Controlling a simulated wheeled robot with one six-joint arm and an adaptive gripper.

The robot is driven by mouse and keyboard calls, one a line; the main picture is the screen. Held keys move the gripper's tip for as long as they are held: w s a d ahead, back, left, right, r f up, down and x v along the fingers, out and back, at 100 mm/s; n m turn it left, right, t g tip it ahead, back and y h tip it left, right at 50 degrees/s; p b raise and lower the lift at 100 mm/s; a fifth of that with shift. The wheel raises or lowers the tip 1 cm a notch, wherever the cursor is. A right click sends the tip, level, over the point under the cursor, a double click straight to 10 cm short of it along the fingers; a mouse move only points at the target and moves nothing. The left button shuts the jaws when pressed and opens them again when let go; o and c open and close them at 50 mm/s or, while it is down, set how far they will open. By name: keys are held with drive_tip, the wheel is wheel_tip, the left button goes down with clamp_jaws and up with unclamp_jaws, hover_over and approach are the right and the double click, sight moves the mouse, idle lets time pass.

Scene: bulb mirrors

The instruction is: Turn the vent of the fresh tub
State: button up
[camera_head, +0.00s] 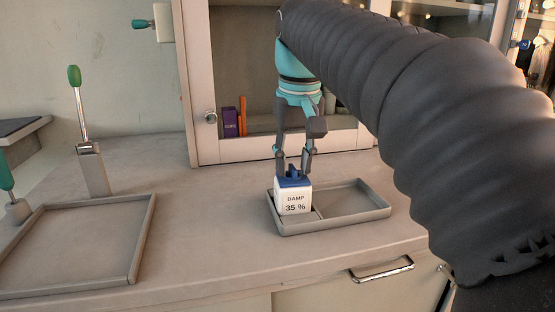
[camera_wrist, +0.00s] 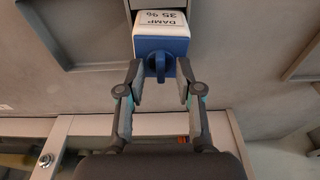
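A white tub (camera_head: 295,202) with a blue lid stands in the left compartment of a grey divided tray (camera_head: 352,203). Its label reads "DAMP 35 %". A blue vent knob (camera_head: 293,172) sits on top of the lid. The tub (camera_wrist: 163,24) and its vent knob (camera_wrist: 160,66) also show in the wrist view. My gripper (camera_head: 293,169) points down over the lid. In the wrist view my gripper (camera_wrist: 161,82) is open, one finger on either side of the knob, with gaps between. No label reading fresh is visible.
The tray's right compartment is empty. A larger empty grey tray (camera_head: 75,245) lies at the left, beside a green-tipped lever (camera_head: 82,115). A cabinet (camera_head: 190,120) with purple and orange books stands behind. The bench between the trays is clear.

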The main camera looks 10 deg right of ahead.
sight(294, 167)
drive_tip(key=shift+r, duration=3.05)
drive_tip(key=shift+f, duration=0.15)
